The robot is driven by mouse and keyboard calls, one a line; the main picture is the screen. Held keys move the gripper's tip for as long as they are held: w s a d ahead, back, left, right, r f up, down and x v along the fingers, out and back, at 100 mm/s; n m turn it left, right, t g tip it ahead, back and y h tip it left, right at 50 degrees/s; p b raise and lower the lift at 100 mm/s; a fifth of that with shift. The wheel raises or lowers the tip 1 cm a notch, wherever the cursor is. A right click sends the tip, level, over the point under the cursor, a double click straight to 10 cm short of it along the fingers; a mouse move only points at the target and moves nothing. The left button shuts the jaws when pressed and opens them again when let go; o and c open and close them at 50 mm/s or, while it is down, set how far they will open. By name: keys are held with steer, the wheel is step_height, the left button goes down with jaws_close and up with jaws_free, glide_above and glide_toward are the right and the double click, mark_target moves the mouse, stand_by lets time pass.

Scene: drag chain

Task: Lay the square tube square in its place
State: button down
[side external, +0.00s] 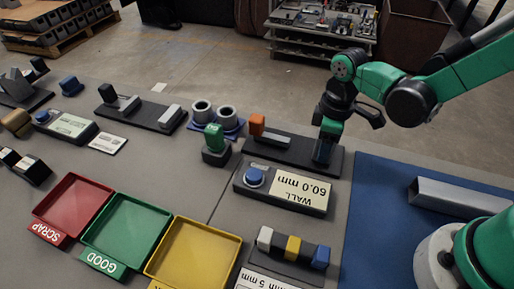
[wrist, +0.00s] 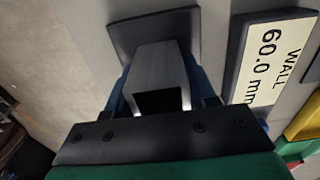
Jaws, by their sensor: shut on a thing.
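Another long grey square tube (side external: 462,196) lies on the blue mat (side external: 375,230).
A gauge box reading "WALL 60.0 mm" (side external: 300,192) stands close in front of the plate. Beside it are a green-topped block (side external: 215,140) and a rack of coloured blocks (side external: 290,250). Red (side external: 72,205), green (side external: 125,228) and yellow (side external: 195,255) trays sit front left.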

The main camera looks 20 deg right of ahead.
steer(key=shift+c, duration=1)
jaws_free()
steer(key=shift+r, duration=2.8)
steer(key=s+d+r+m+t, duration=0.3)
steer(key=d+r+m+t, duration=0.2)
steer(key=m, duration=0.4)
steer(key=shift+s+d+r+t, duration=0.2)
steer(key=shift+d+r+t, duration=0.15)
steer(key=shift+r+t, duration=0.55)
